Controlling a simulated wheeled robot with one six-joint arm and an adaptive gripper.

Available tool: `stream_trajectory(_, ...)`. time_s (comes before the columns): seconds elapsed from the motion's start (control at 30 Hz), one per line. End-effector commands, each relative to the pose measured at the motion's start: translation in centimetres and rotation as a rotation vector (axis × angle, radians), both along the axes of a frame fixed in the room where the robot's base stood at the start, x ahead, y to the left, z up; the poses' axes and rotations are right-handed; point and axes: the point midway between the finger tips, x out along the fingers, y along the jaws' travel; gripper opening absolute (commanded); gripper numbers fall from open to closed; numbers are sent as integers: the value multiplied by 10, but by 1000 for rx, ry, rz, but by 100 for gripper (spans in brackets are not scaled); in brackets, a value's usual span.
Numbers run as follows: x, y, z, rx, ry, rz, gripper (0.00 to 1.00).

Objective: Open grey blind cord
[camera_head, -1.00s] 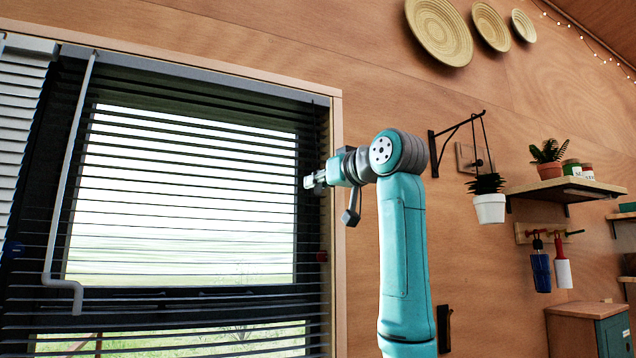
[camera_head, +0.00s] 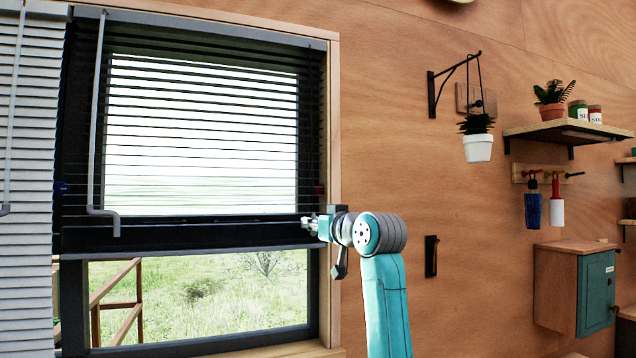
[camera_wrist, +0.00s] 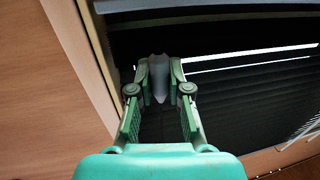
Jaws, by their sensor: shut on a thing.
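The dark slatted blind (camera_head: 190,239) hangs over the upper part of the window, its slats stacked at the lower edge. The window below that edge is uncovered. My gripper (camera_head: 309,223) is at the right side of the window, near the blind's lower edge. In the wrist view my gripper (camera_wrist: 159,82) is shut on the small grey end of the grey blind cord (camera_wrist: 158,88). The cord's thin upper length cannot be made out. A grey crank rod (camera_head: 97,130) hangs at the blind's left side, apart from my gripper.
A light slatted blind (camera_head: 30,230) hangs at the far left. Right of my arm are a black wall hook (camera_head: 431,256), a hanging white pot (camera_head: 478,148), a shelf (camera_head: 568,132) and a teal-fronted cabinet (camera_head: 595,292). The wooden wall beside the window is mostly clear.

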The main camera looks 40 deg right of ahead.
Motion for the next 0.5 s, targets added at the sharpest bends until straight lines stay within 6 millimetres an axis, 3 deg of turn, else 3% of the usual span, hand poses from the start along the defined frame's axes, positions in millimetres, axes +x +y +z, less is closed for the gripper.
stream_trajectory(0.03,0,0,-22,2,5,1,0)
stream_trajectory(0.5,0,0,-184,3,6,1,0)
